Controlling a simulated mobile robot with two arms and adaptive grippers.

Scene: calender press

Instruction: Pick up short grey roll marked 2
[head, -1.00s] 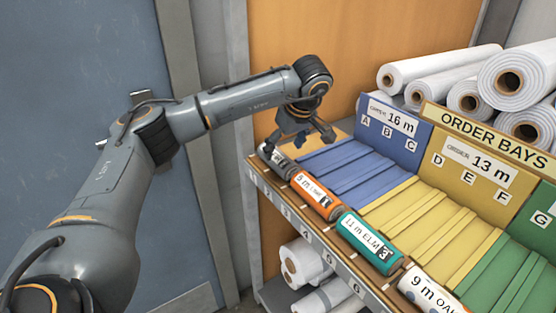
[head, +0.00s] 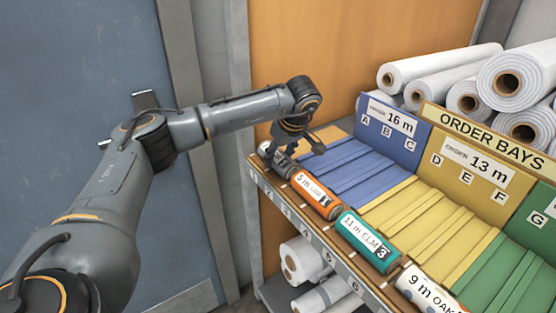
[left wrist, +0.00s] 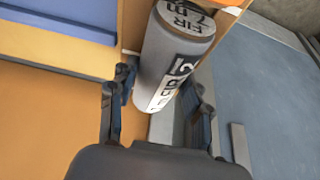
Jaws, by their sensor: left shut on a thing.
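The short grey roll (head: 284,166) sits at the far left end of the shelf's front ledge in the head view, partly hidden by my gripper. In the left wrist view the grey roll (left wrist: 173,58) shows "FIR 7 m" on its end and a white label with a black 2 patch. My left gripper (head: 295,150) comes down over it from above. In the left wrist view my left gripper (left wrist: 160,100) has one finger on each side of the roll and is shut on it. The roll still appears to rest on the ledge. My right gripper is out of view.
An orange roll marked 1 (head: 317,196) lies close beside it, then a teal roll marked 3 (head: 367,241) and a white oak roll (head: 428,290). Blue bays (head: 345,165) and yellow bays (head: 425,215) rise behind. Large white rolls (head: 425,75) are stacked at the back.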

